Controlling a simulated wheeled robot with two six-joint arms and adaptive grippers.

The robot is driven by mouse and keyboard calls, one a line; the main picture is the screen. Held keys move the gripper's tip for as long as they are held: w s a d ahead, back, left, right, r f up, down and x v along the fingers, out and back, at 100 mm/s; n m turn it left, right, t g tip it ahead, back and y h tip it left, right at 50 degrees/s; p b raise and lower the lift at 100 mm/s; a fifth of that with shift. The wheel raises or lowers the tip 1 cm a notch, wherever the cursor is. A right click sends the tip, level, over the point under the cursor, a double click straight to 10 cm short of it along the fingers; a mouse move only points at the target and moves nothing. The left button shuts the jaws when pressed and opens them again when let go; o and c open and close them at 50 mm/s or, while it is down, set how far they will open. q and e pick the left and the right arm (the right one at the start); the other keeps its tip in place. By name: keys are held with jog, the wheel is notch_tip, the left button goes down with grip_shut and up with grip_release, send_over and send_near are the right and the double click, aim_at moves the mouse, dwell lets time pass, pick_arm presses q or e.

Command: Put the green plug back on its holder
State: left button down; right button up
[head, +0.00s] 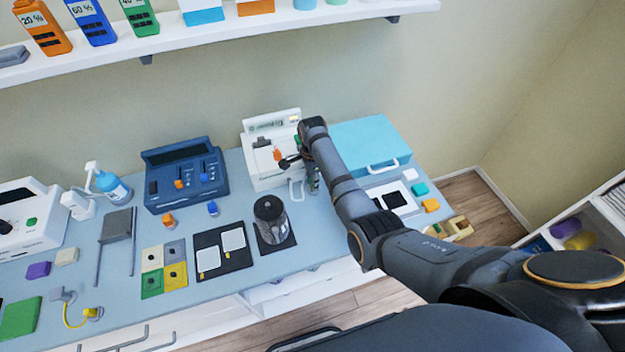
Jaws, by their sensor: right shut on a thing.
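The white device (262,175) stands at the back of the table, with an orange plug (277,155) on its front. A small green piece, which looks like the green plug (297,140), shows at the device's right side, close against my right wrist. My right gripper (289,162) is at the right part of the device's front, shut on what seems to be the green plug. The wrist and fingers hide most of the plug and its holder, so I cannot tell whether they touch. My left gripper is out of view.
A blue device (186,178) stands to the left and a light-blue case (366,146) to the right. A dark jar (270,215) stands on a black mat in front. Electrode pads and loose plugs lie further left. A shelf with bottles (200,40) runs above.

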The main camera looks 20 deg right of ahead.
jog(key=shift+f+b, duration=0.4)
jog(key=shift+f, duration=0.25)
dwell(0.5)
jog(key=o, duration=1.4)
jog(key=shift+r, duration=0.1)
jog(key=shift+o, duration=0.2)
jog(key=shift+r, duration=0.15)
jog(key=shift+r, duration=0.15)
jog(key=shift+w+r+p, duration=0.1)
jog(key=shift+r+p, duration=0.75)
jog(key=shift+p, duration=0.25)
jog(key=shift+r+p, duration=2.35)
jog(key=shift+p, duration=0.45)
